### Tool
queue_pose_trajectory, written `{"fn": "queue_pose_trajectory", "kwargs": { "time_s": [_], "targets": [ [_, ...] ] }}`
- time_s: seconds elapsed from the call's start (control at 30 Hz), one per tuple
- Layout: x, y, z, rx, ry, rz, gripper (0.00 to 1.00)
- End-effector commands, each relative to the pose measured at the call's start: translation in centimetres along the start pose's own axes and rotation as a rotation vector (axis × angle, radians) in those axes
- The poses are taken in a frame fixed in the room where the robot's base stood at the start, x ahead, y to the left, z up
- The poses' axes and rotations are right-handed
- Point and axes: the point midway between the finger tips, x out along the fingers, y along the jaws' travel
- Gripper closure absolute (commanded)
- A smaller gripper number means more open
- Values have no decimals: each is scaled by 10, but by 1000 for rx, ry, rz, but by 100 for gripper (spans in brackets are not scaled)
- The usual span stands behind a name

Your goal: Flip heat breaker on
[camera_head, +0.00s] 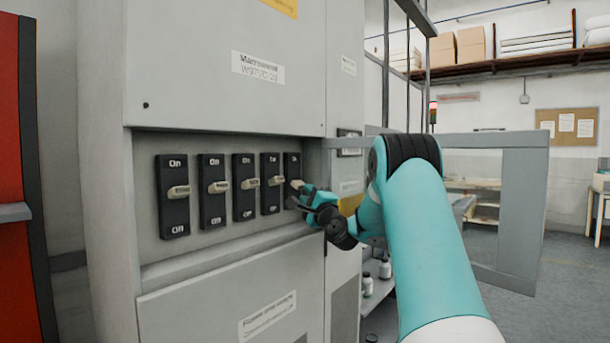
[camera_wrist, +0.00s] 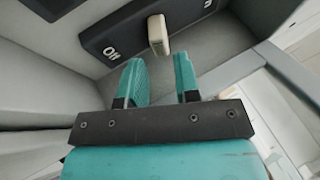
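A row of several black breaker switches with beige levers, marked On at the top and Off at the bottom, sits in a recess of the grey cabinet (camera_head: 225,65). My gripper (camera_head: 303,193) is at the rightmost breaker (camera_head: 292,165) and hides its lower part. In the wrist view that breaker's beige lever (camera_wrist: 158,35) stands out between the Off and On ends, just beyond my fingertips. My gripper's teal fingers (camera_wrist: 160,75) are apart with nothing between them. No label naming the heat breaker is readable.
The recess has a lower ledge (camera_head: 220,243) and a right side wall close to my gripper. An open grey-framed door (camera_head: 520,215) stands to the right of my arm. Bottles (camera_head: 367,284) stand on a low shelf below my arm.

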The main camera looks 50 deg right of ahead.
Motion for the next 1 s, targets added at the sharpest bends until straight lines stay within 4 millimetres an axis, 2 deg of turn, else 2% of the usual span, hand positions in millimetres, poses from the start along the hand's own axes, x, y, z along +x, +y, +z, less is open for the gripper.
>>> {"fn": "queue_pose_trajectory", "kwargs": {
  "time_s": [0.03,0.1,0.3,0.7,0.83,1.0],
  "targets": [
    [10,-6,2,0,-1,1,70],
    [17,-6,1,0,0,0,70],
    [31,-2,0,0,1,1,70],
    [34,0,0,-1,1,0,70],
    [34,0,0,-1,1,0,100],
    [34,0,-3,-2,2,2,100]
  ]
}}
